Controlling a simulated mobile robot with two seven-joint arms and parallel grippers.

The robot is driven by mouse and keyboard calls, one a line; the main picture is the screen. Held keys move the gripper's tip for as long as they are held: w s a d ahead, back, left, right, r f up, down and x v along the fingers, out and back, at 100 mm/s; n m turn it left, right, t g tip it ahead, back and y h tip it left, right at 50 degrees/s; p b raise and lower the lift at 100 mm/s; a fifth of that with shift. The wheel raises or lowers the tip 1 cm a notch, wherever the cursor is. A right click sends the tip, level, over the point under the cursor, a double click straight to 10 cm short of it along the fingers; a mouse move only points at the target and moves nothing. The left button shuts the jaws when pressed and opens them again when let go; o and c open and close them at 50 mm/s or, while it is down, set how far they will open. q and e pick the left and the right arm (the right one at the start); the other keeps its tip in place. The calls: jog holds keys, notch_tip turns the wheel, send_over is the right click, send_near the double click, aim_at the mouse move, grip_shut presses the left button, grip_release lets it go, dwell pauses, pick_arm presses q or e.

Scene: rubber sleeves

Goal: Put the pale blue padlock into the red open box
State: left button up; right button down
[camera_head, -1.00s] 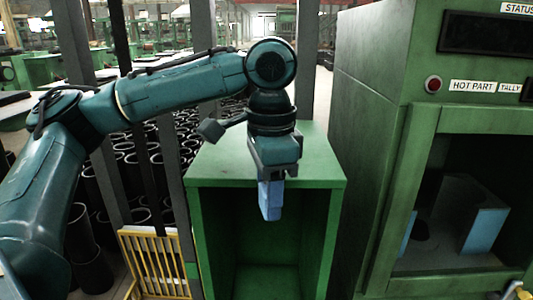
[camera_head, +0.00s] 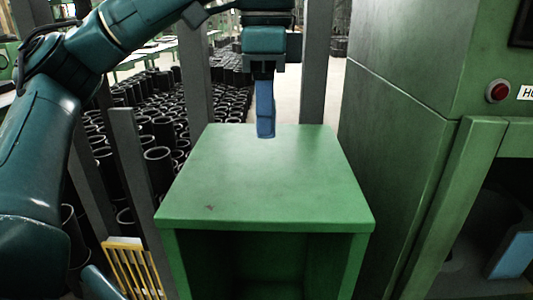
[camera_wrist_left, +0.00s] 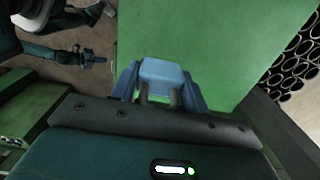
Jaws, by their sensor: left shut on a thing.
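The pale blue padlock (camera_wrist_left: 162,74) shows in the left wrist view, with its grey shackle toward the wrist. My left gripper (camera_head: 265,112) is shut on it, with a blue finger on each side. In the head view the fingers point down over the far edge of the green cabinet's top, and I cannot clearly tell padlock from finger there. A small teal arm with a bluish tip (camera_wrist_left: 92,58), probably my right gripper, shows at the upper left of the left wrist view, too small to read. No red open box is visible in these frames.
A green open-fronted cabinet (camera_head: 265,180) stands in the middle, its top bare. A tall green machine (camera_head: 400,130) with a red button stands at the right. Grey posts (camera_head: 314,62) rise behind. Many black sleeves (camera_head: 160,165) stand at the left, near a yellow rack (camera_head: 135,270).

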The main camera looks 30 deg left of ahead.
pick_arm(q)
notch_tip(320, 180, down, 9)
jog(key=shift+s+r, duration=0.1)
dwell(0.4)
jog(key=o, duration=1.1)
jog(key=shift+c, duration=0.2)
